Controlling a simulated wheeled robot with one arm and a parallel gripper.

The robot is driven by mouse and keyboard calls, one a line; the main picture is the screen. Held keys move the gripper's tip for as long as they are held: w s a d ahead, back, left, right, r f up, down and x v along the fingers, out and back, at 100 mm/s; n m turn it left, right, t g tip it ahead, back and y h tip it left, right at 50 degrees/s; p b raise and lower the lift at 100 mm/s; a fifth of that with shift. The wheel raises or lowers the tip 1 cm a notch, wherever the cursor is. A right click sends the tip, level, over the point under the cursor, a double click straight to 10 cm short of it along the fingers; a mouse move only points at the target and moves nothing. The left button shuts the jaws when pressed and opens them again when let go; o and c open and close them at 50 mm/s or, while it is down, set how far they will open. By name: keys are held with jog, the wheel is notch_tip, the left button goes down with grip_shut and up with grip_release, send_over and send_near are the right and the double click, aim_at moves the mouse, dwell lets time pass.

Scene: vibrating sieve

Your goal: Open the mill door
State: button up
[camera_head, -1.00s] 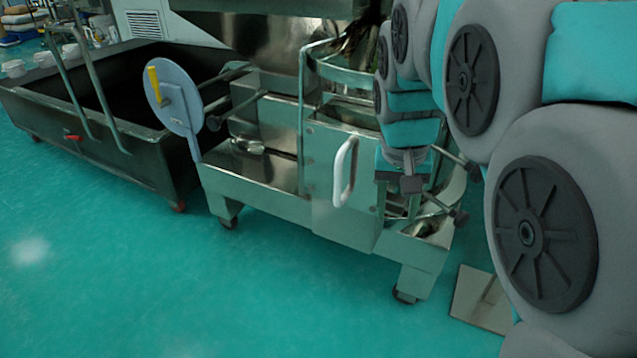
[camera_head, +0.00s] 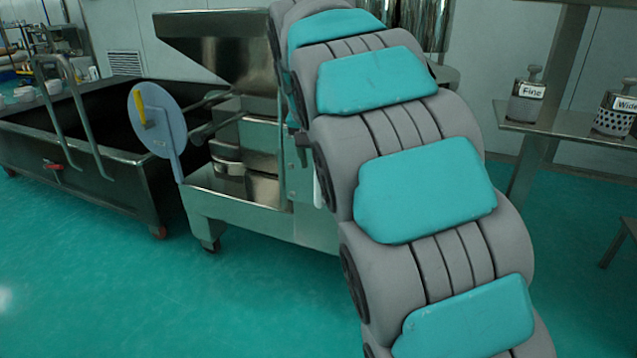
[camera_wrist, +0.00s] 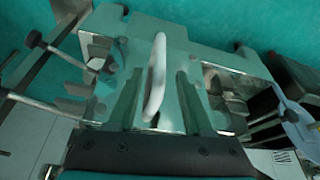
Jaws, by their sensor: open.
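The mill door is a shiny metal panel with a white curved handle. In the wrist view the door (camera_wrist: 180,52) fills the middle, and the handle (camera_wrist: 156,78) stands out from it, running lengthwise between my fingers. My gripper (camera_wrist: 160,88) is open, with one dark finger on each side of the handle. I cannot tell whether either finger touches it. In the head view my arm hides most of the door, and only a white sliver of handle (camera_head: 318,190) shows beside it. The door looks closed.
The mill's grey disc with a yellow handle (camera_head: 158,120) stands left of the door. A dark wheeled bin (camera_head: 105,175) is further left. A metal shelf (camera_head: 565,122) at right holds perforated cylinders labelled Fine and Wide. The floor in front is clear.

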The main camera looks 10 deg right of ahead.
aim_at(319, 181)
jog(key=shift+x, duration=3.9)
grip_shut()
